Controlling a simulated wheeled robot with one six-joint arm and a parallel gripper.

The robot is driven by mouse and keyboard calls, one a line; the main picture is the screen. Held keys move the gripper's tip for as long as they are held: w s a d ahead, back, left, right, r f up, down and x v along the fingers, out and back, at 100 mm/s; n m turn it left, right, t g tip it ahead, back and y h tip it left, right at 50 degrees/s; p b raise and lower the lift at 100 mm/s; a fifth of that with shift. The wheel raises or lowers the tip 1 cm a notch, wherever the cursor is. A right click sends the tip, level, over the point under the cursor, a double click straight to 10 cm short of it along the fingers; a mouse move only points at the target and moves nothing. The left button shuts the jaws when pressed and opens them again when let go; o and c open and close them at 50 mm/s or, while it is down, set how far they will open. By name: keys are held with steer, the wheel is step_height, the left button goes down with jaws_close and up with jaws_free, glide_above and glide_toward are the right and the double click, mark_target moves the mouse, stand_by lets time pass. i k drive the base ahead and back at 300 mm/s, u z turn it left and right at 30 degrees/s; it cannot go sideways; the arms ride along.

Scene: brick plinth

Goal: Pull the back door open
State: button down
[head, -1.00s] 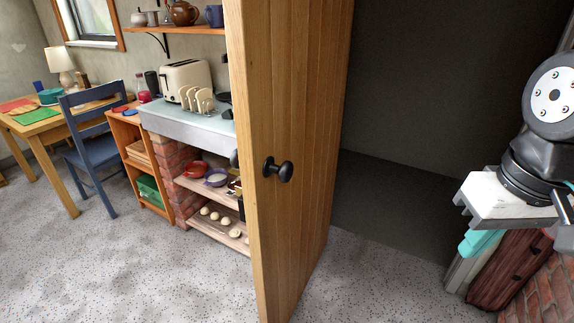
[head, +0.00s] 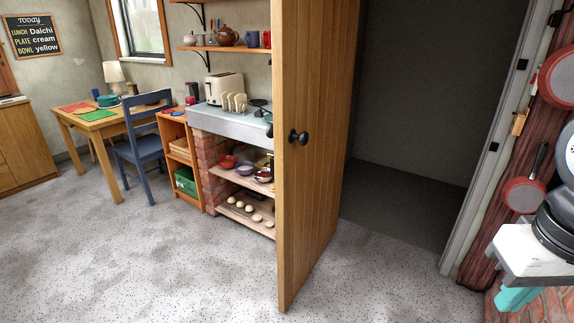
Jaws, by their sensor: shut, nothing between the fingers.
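The back door (head: 310,150) is a tall wooden plank door that stands well open. Its black round knob (head: 299,137) shows on the edge side of the near face. The dark doorway (head: 415,110) to its right is uncovered, with a pale frame (head: 478,170) on its right side.
A pale slab (head: 535,250) with a teal cloth (head: 515,297) juts in at lower right, near hanging red pans (head: 525,193). A counter (head: 232,122), orange shelf unit (head: 180,160), blue chair (head: 145,148) and table (head: 95,125) stand left. The speckled floor (head: 150,260) is clear.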

mark_target(314, 42)
steer(key=u, duration=0.75)
steer(key=i, duration=0.3)
steer(key=u, duration=1)
steer(key=i, duration=1.35)
steer(key=z, duration=0.7)
steer(key=i, duration=0.75)
steer(key=z, duration=0.95)
